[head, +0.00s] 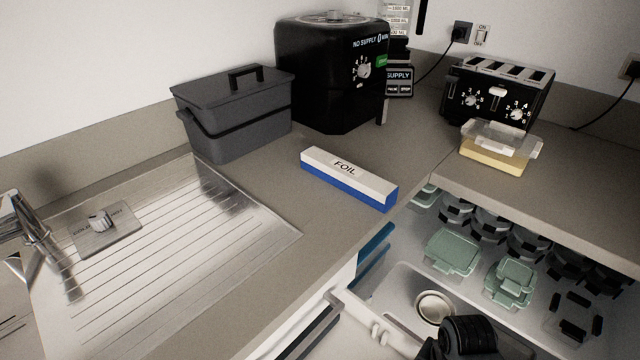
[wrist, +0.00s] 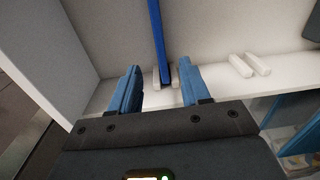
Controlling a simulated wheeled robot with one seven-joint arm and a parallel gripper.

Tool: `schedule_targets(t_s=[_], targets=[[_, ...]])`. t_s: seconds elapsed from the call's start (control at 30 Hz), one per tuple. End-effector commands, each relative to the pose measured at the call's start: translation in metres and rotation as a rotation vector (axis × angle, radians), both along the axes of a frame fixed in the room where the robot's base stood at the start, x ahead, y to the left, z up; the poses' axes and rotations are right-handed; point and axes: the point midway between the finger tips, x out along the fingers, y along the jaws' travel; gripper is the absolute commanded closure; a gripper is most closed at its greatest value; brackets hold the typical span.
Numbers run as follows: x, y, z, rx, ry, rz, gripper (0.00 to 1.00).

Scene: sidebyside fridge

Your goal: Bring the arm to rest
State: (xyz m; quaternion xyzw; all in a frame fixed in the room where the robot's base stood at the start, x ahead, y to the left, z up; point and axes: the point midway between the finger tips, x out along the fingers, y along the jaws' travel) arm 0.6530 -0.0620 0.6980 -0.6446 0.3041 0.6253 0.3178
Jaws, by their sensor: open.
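My gripper (wrist: 160,82) shows in the wrist view with its two blue fingers apart. Between and beyond the fingertips are a long blue strip (wrist: 156,35) and small white tabs on a pale surface. I see nothing clamped between the fingers; whether they touch the tabs I cannot tell. In the head view a dark part of my arm (head: 468,336) is at the bottom, right of centre, over the open drawer area. The fingers are not clear there.
An open drawer (head: 400,272) below the counter holds green-lidded containers (head: 452,252) and a round tin (head: 435,307). The counter carries a foil box (head: 347,178), a dark lidded bin (head: 235,108), a black appliance (head: 330,75), a toaster (head: 498,95) and a yellow container (head: 494,153).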

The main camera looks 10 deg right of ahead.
Motion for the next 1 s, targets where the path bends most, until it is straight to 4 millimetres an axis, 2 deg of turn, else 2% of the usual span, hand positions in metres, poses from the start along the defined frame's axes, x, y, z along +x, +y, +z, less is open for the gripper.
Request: schedule_targets(t_s=[0.37,0.6,0.77,0.87,1.0], targets=[[-0.030,0.013,-0.009,-0.031,-0.131,0.094,0.53],[-0.068,0.028,-0.004,-0.079,-0.291,0.211,0.53],[-0.105,0.039,0.019,-0.142,-0.451,0.324,0.53],[-0.127,0.045,0.042,-0.189,-0.554,0.395,0.53],[-0.157,0.052,0.086,-0.267,-0.700,0.492,0.53]])
